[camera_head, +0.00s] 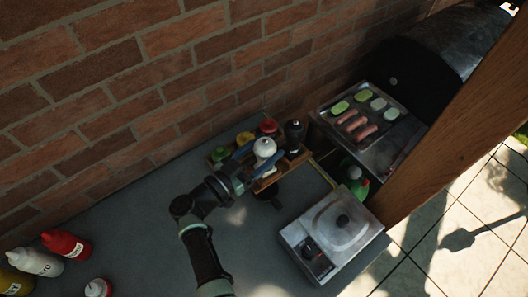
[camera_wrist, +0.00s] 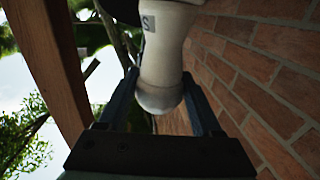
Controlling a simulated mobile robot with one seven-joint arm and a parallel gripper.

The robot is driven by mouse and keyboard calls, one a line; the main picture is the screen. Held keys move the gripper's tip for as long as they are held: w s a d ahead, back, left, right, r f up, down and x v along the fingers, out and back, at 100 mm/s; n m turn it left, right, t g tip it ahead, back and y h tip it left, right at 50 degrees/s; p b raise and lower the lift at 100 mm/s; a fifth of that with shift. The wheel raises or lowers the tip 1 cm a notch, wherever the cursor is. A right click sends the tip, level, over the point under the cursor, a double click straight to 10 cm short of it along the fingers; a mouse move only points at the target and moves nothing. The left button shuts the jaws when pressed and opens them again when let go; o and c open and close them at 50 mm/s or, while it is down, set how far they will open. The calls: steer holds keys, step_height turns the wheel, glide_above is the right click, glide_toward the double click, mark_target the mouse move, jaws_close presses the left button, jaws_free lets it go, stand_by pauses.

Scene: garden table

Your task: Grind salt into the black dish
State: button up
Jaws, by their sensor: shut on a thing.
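The white salt mill (camera_head: 265,147), with a dark top, is between the blue fingers of my gripper (camera_head: 257,161) at the wooden caddy. In the wrist view my gripper (camera_wrist: 160,78) is shut on the white mill (camera_wrist: 165,60), which carries an "S" label. I cannot tell whether the mill is clear of the caddy. A dark round shape (camera_head: 267,194) on the grey table, just in front of the caddy, looks like the black dish. My gripper and arm partly hide it.
The wooden caddy (camera_head: 297,163) also holds a black mill (camera_head: 294,133) and colourful-topped containers. A silver appliance (camera_head: 337,222) stands to the right, a green bottle (camera_head: 355,181) behind it. Sauce bottles (camera_head: 66,245) stand front left. A brick wall (camera_head: 150,70) bounds the back. The middle left tabletop is clear.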

steer(key=m+g+h+b, duration=0.1)
steer(key=b, duration=0.1)
steer(key=m+g+h+b, duration=0.1)
steer(key=g+b, duration=0.1)
steer(key=shift+w+a+f+m, duration=0.1)
steer(key=shift+f+m, duration=0.15)
steer(key=shift+m, duration=0.05)
steer(key=m+g+h+b, duration=0.1)
steer(key=g+b, duration=0.1)
steer(key=b, duration=0.1)
steer(key=shift+r, duration=0.15)
steer(key=shift+r+m+g+h, duration=0.1)
steer(key=shift+m+g+h, duration=0.2)
steer(key=shift+m+g, duration=0.1)
steer(key=o, duration=1.4)
steer(key=shift+a+b, duration=0.1)
steer(key=shift+b, duration=0.2)
steer(key=shift+s+b+v, duration=0.2)
steer(key=shift+b+v, duration=2)
steer(key=shift+v, duration=4.2)
